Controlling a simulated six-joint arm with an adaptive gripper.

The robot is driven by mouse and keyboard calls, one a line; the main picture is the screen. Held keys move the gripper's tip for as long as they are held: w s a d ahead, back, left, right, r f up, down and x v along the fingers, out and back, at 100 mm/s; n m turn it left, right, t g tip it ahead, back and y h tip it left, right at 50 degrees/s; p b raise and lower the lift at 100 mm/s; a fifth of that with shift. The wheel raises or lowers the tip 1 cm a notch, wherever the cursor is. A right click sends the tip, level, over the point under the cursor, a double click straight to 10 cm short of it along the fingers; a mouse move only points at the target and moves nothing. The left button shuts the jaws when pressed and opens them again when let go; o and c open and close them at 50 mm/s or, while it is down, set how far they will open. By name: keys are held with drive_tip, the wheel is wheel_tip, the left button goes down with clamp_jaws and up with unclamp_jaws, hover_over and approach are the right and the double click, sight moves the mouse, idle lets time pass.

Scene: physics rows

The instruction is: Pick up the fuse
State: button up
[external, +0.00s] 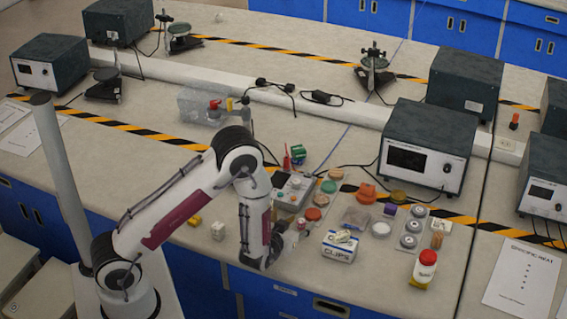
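My arm reaches over the front edge of the bench. My gripper (284,230) points down close to the bench top, just left of a small red-topped jar (313,214). Its fingers are small and partly hidden by my own wrist, so I cannot tell whether they are open or shut, or whether they hold anything. I cannot pick out the fuse with certainty among the small items here. A small pale piece (301,224) shows beside the gripper. Other small pieces lie on top of the clips box (340,246), to the right of the gripper.
A grey device (293,190) stands behind the gripper. Several jars, an orange part (366,193) and a tray of round parts (411,233) crowd the right. A red-capped bottle (424,268) stands near the front edge. A white block (218,231) and yellow block (194,220) lie left.

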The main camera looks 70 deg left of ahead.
drive_tip(key=shift+x, duration=0.95)
drive_tip(key=c, duration=1.1)
